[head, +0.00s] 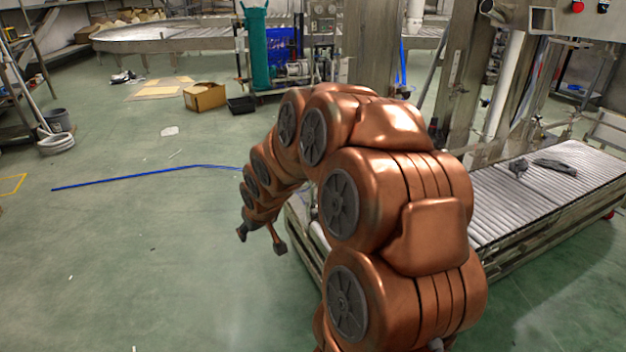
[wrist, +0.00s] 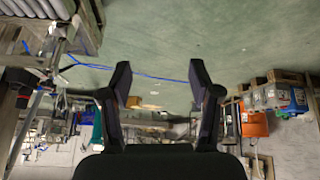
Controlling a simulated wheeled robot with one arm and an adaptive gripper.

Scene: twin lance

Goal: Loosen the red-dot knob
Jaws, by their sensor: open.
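I cannot make out a knob with a red dot in either view. My gripper (head: 262,241) hangs at the end of my copper-coloured arm, over the green floor left of the roller conveyor. In the wrist view, my gripper (wrist: 161,77) has its two dark fingers spread wide with nothing between them. The floor and a blue line show beyond the fingers. A small red round part (head: 578,6) shows at the top right of the head view, too small to tell what it is.
The roller conveyor (head: 545,200) stands at the right, with a small dark object (head: 518,167) and a dark grey tool-like object (head: 556,167) on it. A metal frame rises behind it. A cardboard box (head: 205,97) lies at the back. The left floor is mostly clear.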

